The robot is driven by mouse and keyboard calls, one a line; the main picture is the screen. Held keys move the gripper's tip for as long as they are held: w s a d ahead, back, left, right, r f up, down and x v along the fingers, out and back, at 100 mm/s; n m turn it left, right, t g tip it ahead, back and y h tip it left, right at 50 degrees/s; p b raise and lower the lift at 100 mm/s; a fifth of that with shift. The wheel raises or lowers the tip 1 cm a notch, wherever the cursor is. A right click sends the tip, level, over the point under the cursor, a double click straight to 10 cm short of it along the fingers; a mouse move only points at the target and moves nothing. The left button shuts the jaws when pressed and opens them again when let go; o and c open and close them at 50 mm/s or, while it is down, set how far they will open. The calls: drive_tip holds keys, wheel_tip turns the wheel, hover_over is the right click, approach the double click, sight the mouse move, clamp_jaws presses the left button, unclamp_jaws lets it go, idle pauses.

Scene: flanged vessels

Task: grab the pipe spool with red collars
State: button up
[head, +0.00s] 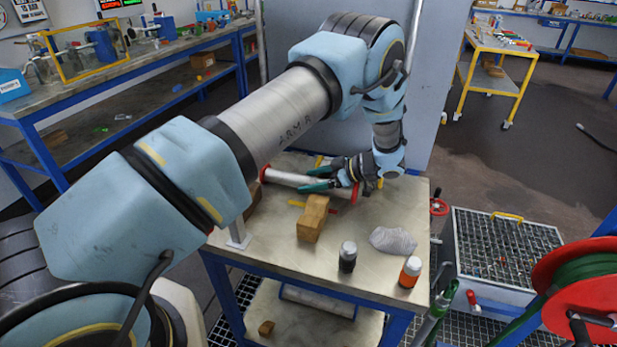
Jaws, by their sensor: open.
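The pipe spool (287,178) is a pale grey tube with a red collar at each end. It lies across the back of the metal-topped table (272,240), one collar at the left and the other by my gripper's body. My gripper (308,179) has green fingers and reaches in from the right at the spool. The fingers are apart, one on the far side and one on the near side of the tube as seen here. Whether either finger touches it cannot be told. My gripper hides part of the spool's right half.
A wooden block (312,218) stands just in front of the spool. A black bottle (347,257), an orange bottle (410,272) and a crumpled grey cloth (393,240) are nearer the front. A grey panel (428,90) rises behind the table. The table's front left is clear.

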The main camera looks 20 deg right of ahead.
drive_tip(key=shift+w+a+f, duration=0.3)
drive_tip(key=shift+w, duration=0.05)
clamp_jaws()
idle(0.5)
drive_tip(key=shift+r, duration=0.1)
